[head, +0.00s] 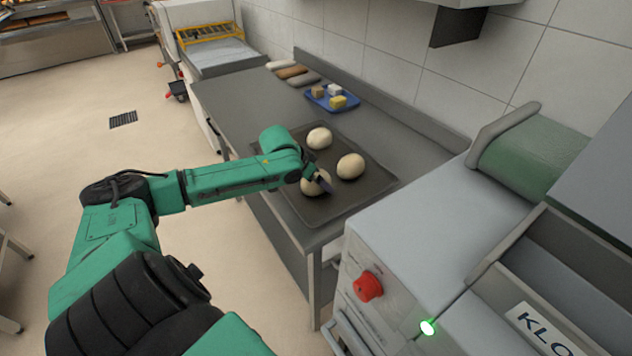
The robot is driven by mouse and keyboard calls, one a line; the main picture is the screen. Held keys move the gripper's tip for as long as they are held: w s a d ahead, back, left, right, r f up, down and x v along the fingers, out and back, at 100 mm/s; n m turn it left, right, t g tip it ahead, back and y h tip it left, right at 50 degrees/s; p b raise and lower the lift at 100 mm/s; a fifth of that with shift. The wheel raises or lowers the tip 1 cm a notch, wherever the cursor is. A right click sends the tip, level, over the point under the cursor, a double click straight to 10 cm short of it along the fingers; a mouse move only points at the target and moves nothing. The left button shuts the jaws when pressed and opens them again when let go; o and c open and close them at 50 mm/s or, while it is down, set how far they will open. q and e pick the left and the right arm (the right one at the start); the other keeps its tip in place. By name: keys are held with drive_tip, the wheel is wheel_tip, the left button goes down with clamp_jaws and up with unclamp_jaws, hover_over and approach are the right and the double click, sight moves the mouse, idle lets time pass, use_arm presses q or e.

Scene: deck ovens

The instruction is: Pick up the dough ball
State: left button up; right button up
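Three pale, round dough balls lie on a dark baking tray (338,212) on the steel counter. One dough ball (319,138) is at the back of the tray, one dough ball (351,167) at the right, and one dough ball (310,188) at the near left. My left gripper (323,183) is at the near-left ball, with a dark finger in front of it. The finger hides part of that ball. I cannot tell whether the gripper is open or touching the ball. My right gripper is out of view.
A blue tray (319,101) with small blocks and several long loaves (290,72) lie farther back on the counter (240,95). A tiled wall bounds the counter's back. A grey machine (400,250) with a red knob (368,286) stands close on the right.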

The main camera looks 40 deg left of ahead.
use_arm(q)
drive_tip(key=shift+s+r, duration=0.1)
drive_tip(key=shift+c, duration=0.3)
drive_tip(key=c, duration=1.2)
wheel_tip(320, 180, up, 20)
drive_tip(key=shift+r+p, duration=0.1)
drive_tip(key=shift+p, duration=0.3)
drive_tip(key=shift+c, duration=0.2)
